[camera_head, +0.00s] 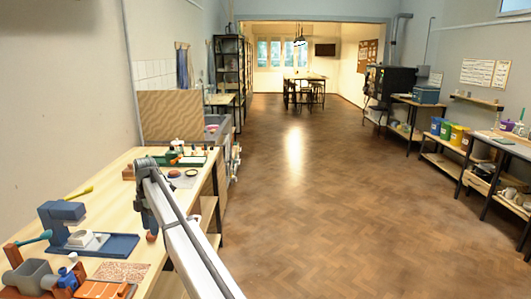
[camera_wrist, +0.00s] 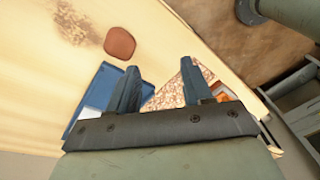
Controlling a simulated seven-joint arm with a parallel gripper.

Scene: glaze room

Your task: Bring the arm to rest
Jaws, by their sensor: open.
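My gripper (camera_wrist: 160,75) shows in the wrist view with its two dark fingers apart and nothing between them. It is above the pale wooden workbench (camera_wrist: 165,30). A reddish-brown rounded piece (camera_wrist: 119,43) lies on the bench beyond the left finger. A blue tray (camera_wrist: 84,107) is partly hidden behind that finger. A speckled reddish sheet (camera_wrist: 168,93) shows between the fingers. In the head view my arm reaches over the bench from the lower right; its fingertips are not clear there.
A blue-grey press-like device (camera_head: 62,215) stands on the bench's left side. Small items and a dark tray (camera_head: 190,158) sit at the far end. Open herringbone floor (camera_head: 330,200) lies to the right.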

